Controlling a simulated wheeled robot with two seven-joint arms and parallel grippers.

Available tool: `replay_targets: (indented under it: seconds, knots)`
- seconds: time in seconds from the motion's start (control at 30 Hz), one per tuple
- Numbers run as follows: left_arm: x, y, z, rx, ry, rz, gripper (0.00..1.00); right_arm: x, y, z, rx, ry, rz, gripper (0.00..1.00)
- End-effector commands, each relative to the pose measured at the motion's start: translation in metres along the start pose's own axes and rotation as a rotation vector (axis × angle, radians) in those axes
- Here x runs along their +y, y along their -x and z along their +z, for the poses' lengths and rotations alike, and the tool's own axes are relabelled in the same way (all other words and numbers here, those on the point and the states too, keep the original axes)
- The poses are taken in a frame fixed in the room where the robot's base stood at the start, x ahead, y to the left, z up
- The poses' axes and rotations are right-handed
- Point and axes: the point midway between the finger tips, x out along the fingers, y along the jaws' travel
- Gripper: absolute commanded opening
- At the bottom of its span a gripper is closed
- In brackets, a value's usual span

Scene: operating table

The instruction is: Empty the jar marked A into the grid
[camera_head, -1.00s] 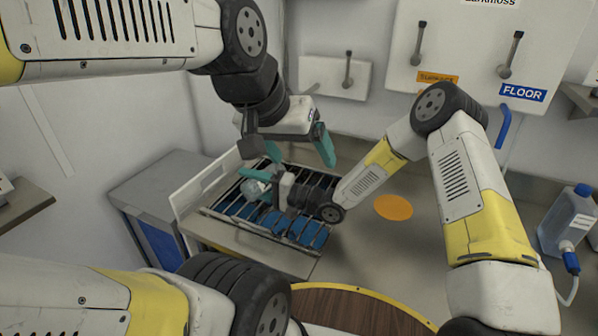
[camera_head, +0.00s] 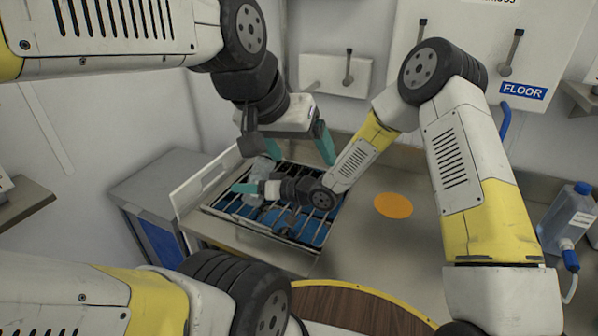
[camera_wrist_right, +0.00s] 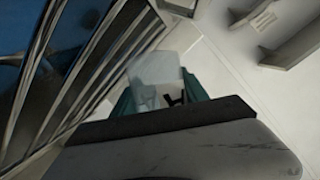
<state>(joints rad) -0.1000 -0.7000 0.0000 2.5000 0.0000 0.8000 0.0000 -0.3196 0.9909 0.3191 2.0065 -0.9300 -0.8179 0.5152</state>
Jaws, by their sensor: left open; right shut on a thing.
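The clear jar (camera_head: 259,170) is in my right gripper (camera_head: 250,188), over the far left part of the grid (camera_head: 322,218). The grid is a rack of dark bars with blue beneath. In the right wrist view the jar (camera_wrist_right: 155,70) shows a black A between the teal fingers, with the grid (camera_wrist_right: 75,75) to the left. The jar looks tilted in the head view; its mouth and contents cannot be made out.
A white panel (camera_head: 205,182) stands along the grid's left side. An orange disc (camera_head: 393,206) lies on the bench to the right. A round wooden top (camera_head: 345,308) is in front. A bottle (camera_head: 570,222) with a tube stands far right. Bench around the disc is clear.

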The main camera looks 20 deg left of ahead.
Motion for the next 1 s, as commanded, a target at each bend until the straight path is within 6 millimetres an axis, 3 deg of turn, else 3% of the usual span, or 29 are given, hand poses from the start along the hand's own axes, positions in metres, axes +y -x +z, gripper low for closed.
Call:
replay_targets:
  seconds: [0.23,0.5,1.0]
  knots:
    - [0.000,0.000,0.000,0.000,0.000,0.000,0.84,-0.002,-0.005,0.011,-0.024,0.196,0.080,0.09]
    - [0.000,0.000,0.000,0.000,0.000,0.000,0.84,-0.006,-0.005,0.010,-0.046,0.405,0.166,0.09]
    - [0.000,0.000,0.000,0.000,0.000,0.000,0.84,-0.003,-0.005,0.014,-0.058,0.506,0.210,0.09]
